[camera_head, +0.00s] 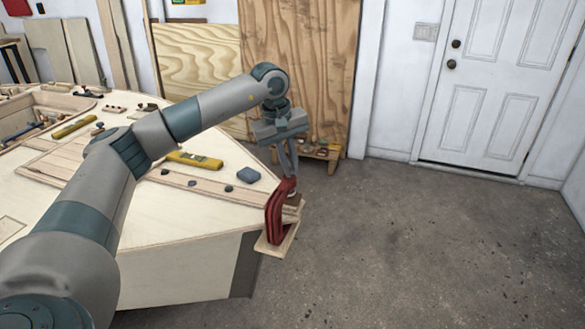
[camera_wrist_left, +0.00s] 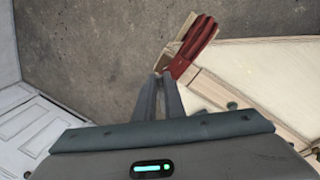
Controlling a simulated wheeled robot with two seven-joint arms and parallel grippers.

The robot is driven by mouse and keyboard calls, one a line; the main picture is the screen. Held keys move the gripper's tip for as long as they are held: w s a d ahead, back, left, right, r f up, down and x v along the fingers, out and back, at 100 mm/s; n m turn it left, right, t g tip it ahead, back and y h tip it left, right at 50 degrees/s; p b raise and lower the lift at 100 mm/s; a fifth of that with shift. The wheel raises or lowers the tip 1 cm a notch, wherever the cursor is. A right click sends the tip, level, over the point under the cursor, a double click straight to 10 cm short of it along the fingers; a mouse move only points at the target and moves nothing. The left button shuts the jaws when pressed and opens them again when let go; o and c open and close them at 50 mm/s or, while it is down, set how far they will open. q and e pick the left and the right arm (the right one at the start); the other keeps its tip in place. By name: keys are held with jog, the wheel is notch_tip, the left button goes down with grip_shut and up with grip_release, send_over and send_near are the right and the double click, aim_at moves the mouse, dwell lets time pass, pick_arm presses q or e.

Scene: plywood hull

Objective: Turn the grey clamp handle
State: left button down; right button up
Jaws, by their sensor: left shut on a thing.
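A red clamp (camera_head: 276,214) sits at the pointed end of the plywood hull (camera_head: 190,262), over its corner. It also shows in the left wrist view (camera_wrist_left: 194,46). My left gripper (camera_head: 291,176) reaches down over the hull's tip, with its fingertips close together at the top of the clamp. In the left wrist view, my left gripper (camera_wrist_left: 164,76) meets the clamp's near end. It is shut on the grey clamp handle, which is mostly hidden between the fingertips. My right gripper is not in view.
A yellow level (camera_head: 195,160), a blue-grey block (camera_head: 248,175) and several small dark knobs lie on the hull's top. A small wooden stand (camera_head: 322,153) is on the floor behind the gripper. The concrete floor (camera_head: 430,240) at right is clear up to the white door (camera_head: 495,90).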

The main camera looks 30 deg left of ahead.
pick_arm(q)
jog(key=m, duration=0.3)
jog(key=shift+s+a+m+h+b, duration=0.2)
jog(key=shift+a+m+h+b, duration=0.1)
jog(key=shift+s+a+m+g, duration=0.1)
jog(key=shift+a+m+g, duration=0.15)
jog(key=shift+m, duration=0.5)
jog(key=shift+a+m+g, duration=0.1)
jog(key=shift+m+g, duration=0.15)
jog(key=shift+m, duration=0.5)
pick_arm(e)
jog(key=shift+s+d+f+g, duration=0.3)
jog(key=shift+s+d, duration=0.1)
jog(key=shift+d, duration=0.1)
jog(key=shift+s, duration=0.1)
pick_arm(q)
jog(key=shift+r, duration=0.1)
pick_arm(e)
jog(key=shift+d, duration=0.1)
pick_arm(q)
jog(key=c, duration=1.8)
grip_release()
jog(key=shift+s, duration=0.1)
jog(key=shift+c, duration=0.2)
